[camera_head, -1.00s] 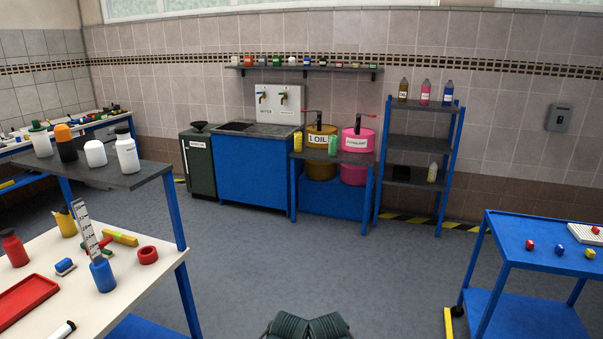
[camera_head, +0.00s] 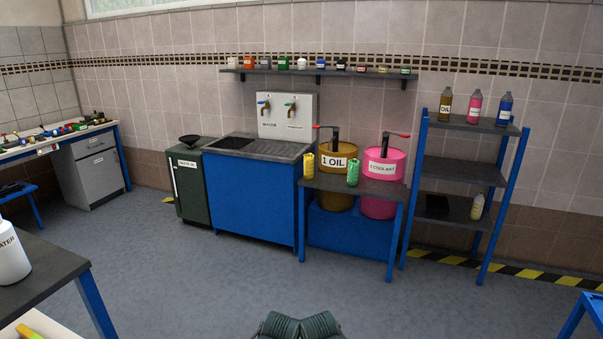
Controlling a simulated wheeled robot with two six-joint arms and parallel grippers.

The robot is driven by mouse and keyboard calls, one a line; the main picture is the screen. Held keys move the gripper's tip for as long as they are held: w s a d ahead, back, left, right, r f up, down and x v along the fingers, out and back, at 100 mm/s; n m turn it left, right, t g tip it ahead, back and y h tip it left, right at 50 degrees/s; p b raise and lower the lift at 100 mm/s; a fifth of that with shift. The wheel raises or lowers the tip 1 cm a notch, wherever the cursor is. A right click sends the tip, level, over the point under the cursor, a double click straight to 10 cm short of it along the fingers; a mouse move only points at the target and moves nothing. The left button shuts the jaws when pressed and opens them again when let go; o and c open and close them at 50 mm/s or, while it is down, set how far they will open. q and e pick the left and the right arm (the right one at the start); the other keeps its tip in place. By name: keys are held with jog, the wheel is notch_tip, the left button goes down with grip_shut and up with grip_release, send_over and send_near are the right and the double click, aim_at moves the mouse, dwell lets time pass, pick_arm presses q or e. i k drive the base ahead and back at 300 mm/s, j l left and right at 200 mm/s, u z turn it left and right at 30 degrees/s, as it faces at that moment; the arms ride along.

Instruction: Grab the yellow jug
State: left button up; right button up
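Neither of my grippers shows in the head view. Nothing touches the yellow jug, and it is some distance ahead across the floor.
A blue sink cabinet (camera_head: 250,201) stands left of the stand, and a blue shelf rack (camera_head: 465,175) stands right of it. A dark table (camera_head: 45,266) is close at the left. The grey floor (camera_head: 230,280) ahead is clear.

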aim_at(308, 158)
jog(key=i, duration=2)
jog(key=i+z, duration=0.1)
jog(key=i, duration=0.55)
jog(key=i+j+z, duration=0.1)
jog(key=i, duration=0.5)
jog(key=i+j+z, duration=0.1)
jog(key=i, duration=0.5)
jog(key=i+j+z, duration=0.15)
jog(key=i, duration=0.2)
jog(key=i+j+z, duration=0.2)
jog(key=i, duration=0.15)
